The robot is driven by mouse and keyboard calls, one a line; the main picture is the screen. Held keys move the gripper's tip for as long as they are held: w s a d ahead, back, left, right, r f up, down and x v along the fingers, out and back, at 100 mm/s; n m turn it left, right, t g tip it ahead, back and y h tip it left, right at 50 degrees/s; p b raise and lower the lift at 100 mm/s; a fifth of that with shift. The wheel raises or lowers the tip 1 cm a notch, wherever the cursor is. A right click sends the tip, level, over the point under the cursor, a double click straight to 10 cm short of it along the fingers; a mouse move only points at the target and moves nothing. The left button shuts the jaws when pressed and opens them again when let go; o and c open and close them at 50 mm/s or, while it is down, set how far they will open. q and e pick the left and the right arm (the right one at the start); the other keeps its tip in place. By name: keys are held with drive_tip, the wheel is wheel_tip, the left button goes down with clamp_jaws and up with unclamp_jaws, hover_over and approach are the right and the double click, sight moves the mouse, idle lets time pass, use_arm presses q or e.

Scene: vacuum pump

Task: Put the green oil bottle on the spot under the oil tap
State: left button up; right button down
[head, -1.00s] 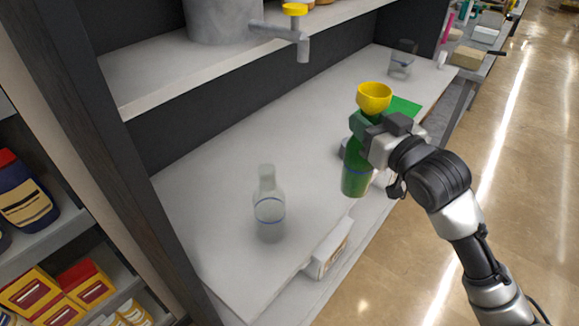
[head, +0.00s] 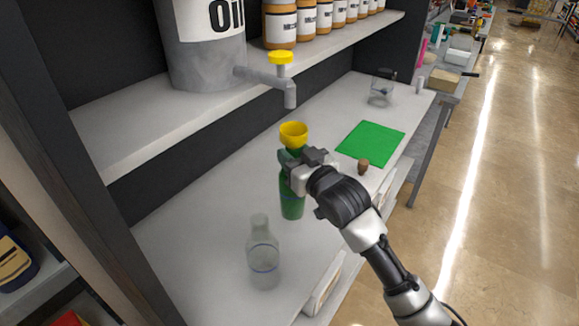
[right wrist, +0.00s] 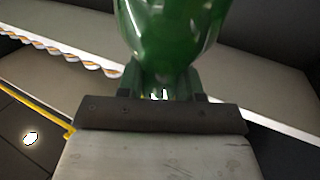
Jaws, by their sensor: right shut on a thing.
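The green oil bottle (head: 292,203) is upright with a yellow funnel (head: 293,133) on its top. My right gripper (head: 291,162) is shut on the bottle near its neck. In the right wrist view the green bottle (right wrist: 170,35) fills the space in front of the gripper (right wrist: 160,95). The oil tap (head: 283,82), with a yellow handle, sticks out from the grey oil tank (head: 205,55) on the upper shelf. The bottle is below and in front of the tap's spout. I cannot tell whether the bottle touches the counter. My left gripper is not in view.
A clear bottle (head: 263,255) stands on the white counter (head: 195,240), nearer than the green one. A green mat (head: 370,144), a brown stopper (head: 363,166) and a glass beaker (head: 382,88) are to the right. Brown jars (head: 280,25) line the upper shelf.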

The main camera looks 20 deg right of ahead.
drive_tip(key=shift+w+a+f, duration=0.25)
drive_tip(key=shift+a+f, duration=0.1)
wheel_tip(320, 180, down, 3)
drive_tip(key=shift+f+p, duration=0.15)
drive_tip(key=shift+p, duration=0.4)
drive_tip(key=shift+f, duration=0.2)
drive_tip(key=shift+f, duration=0.2)
drive_tip(key=c, duration=0.7)
unclamp_jaws()
drive_tip(key=shift+c, duration=0.2)
